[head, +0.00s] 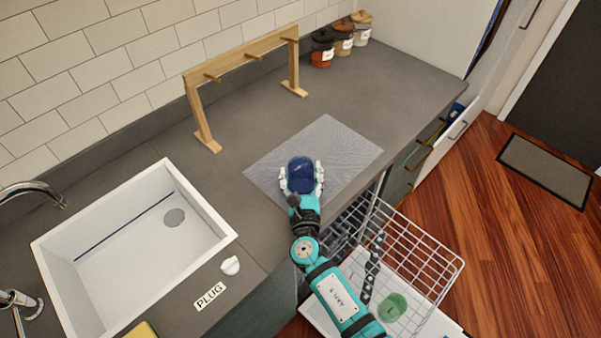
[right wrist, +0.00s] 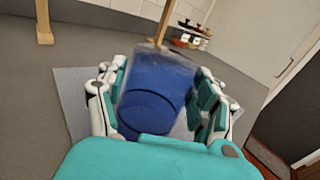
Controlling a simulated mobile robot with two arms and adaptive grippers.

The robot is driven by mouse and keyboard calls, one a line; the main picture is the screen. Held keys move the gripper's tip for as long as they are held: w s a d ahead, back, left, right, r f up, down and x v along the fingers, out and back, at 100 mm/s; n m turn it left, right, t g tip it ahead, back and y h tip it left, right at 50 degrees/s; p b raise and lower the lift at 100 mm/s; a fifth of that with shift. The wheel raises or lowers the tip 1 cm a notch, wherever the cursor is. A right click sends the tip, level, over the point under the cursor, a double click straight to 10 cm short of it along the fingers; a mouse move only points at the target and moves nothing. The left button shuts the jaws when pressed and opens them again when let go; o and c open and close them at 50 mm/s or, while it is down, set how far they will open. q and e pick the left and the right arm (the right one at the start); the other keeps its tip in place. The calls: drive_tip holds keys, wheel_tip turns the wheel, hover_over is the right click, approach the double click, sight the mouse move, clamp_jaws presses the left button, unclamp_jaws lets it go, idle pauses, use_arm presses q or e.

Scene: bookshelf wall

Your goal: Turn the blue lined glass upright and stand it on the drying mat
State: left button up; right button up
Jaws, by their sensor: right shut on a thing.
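The blue lined glass (head: 300,172) is between the fingers of my right gripper (head: 302,178), over the grey drying mat (head: 345,150). In the right wrist view, the glass (right wrist: 155,95) has a clear, pale end toward the top of the picture and deep blue with a round edge lower down. My right gripper's fingers (right wrist: 160,105) close on both its sides. The glass looks roughly upright, but I cannot tell whether its base touches the mat. My left gripper is not in view.
A white sink (head: 135,250) lies to the left, with a white plug (head: 230,265) beside it. A wooden rack (head: 245,60) and several lidded jars (head: 342,42) stand at the back. An open dishwasher rack (head: 420,255) holds a green item (head: 391,307). Counter right of the rack is clear.

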drive_tip(key=shift+r, duration=0.1)
drive_tip(key=shift+c, duration=1.3)
drive_tip(key=shift+r+p, duration=0.8)
drive_tip(key=shift+p, duration=0.05)
drive_tip(key=c, duration=0.4)
wheel_tip(320, 180, up, 6)
drive_tip(key=p, duration=0.5)
drive_tip(key=shift+r+p, duration=0.65)
drive_tip(key=shift+r, duration=0.55)
